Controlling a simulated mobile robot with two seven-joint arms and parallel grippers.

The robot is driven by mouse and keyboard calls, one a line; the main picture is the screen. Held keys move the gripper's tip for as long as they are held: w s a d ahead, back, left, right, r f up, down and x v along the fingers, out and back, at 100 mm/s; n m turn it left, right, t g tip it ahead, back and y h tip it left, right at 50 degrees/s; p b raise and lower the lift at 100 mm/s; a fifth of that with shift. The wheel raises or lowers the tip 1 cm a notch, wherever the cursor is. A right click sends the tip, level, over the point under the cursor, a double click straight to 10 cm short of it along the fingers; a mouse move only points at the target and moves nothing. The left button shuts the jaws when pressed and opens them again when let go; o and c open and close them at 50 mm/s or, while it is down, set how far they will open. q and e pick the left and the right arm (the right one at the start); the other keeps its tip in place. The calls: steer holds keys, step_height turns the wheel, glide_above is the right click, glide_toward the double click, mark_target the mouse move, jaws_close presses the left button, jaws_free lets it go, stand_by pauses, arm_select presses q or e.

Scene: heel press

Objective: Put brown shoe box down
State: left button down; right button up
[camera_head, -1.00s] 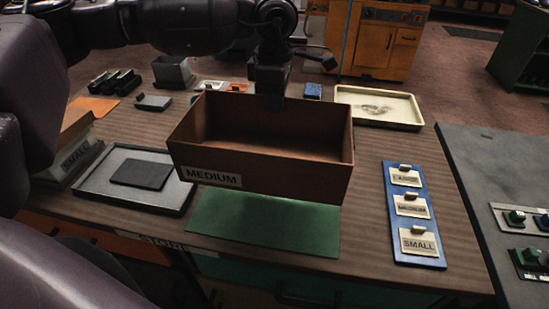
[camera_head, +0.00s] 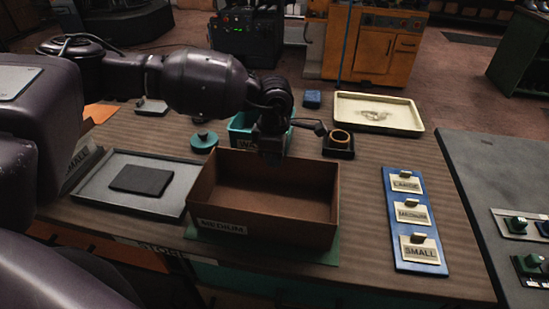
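The brown shoe box (camera_head: 265,220), open on top and labelled MEDIUM, is upright over the green mat (camera_head: 325,257). A strip of mat shows along its front and right side. It looks to be on the mat or just above it; I cannot tell if they touch. My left gripper (camera_head: 271,150) is at the middle of the box's far wall and appears shut on its rim. The fingertips are small and dark there. My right gripper is not in view.
A grey tray (camera_head: 103,198) with a dark pad is close on the left. A blue board (camera_head: 411,245) with LARGE, MEDIUM and SMALL tags lies right. Behind the box are a teal bin (camera_head: 237,132), a dark block with a ring (camera_head: 340,141) and a cream tray (camera_head: 398,130).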

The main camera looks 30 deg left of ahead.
arm_select(q)
steer(key=shift+f, duration=0.35)
steer(key=c, duration=1.3)
jaws_free()
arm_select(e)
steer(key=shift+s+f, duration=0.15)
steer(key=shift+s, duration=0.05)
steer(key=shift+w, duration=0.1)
